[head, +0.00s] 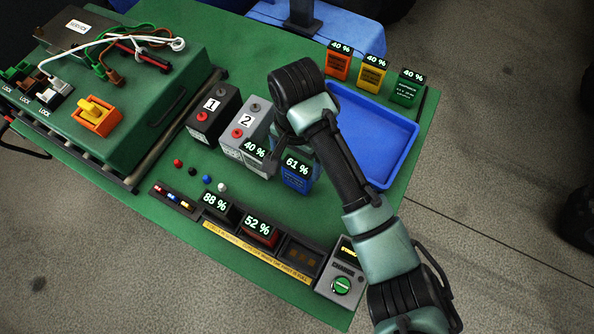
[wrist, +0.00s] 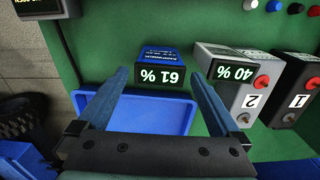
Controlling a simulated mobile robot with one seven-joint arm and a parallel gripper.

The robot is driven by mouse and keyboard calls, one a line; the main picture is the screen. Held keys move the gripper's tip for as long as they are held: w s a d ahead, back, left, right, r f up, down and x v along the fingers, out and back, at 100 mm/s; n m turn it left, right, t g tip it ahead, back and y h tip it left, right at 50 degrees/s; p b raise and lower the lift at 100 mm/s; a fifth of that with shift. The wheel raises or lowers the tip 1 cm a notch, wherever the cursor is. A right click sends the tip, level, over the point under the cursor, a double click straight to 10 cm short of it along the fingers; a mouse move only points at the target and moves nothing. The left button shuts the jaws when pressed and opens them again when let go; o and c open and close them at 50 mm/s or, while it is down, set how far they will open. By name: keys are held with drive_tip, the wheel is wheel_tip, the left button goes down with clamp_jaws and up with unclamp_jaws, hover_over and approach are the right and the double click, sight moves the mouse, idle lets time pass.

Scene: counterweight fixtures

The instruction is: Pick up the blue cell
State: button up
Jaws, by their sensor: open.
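The blue cell (head: 296,182) stands on the green table, with a black display reading 61 %. It is right of the grey block marked 2. It also shows upside down in the wrist view as a blue cell (wrist: 157,53), at the top centre. My gripper (wrist: 160,80) is open, its two fingers reaching toward the cell, one on each side of the display in the picture. I cannot tell whether they touch it. In the head view my wrist partly hides the fingers, just behind the cell.
The grey block marked 2 (head: 246,132) stands close left of the cell, and dark block 1 (head: 212,112) beyond it. A blue tray (head: 402,168) lies to the right. A charging rack (head: 250,247) with 88 % and 52 % cells and an empty bay runs along the front edge.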

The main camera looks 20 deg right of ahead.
wheel_tip(320, 180, down, 7)
drive_tip(key=shift+w+d+r, duration=0.1)
drive_tip(key=shift+d+r, duration=0.05)
drive_tip(key=shift+r, duration=0.05)
idle(0.3)
drive_tip(key=shift+r, duration=0.1)
clamp_jaws()
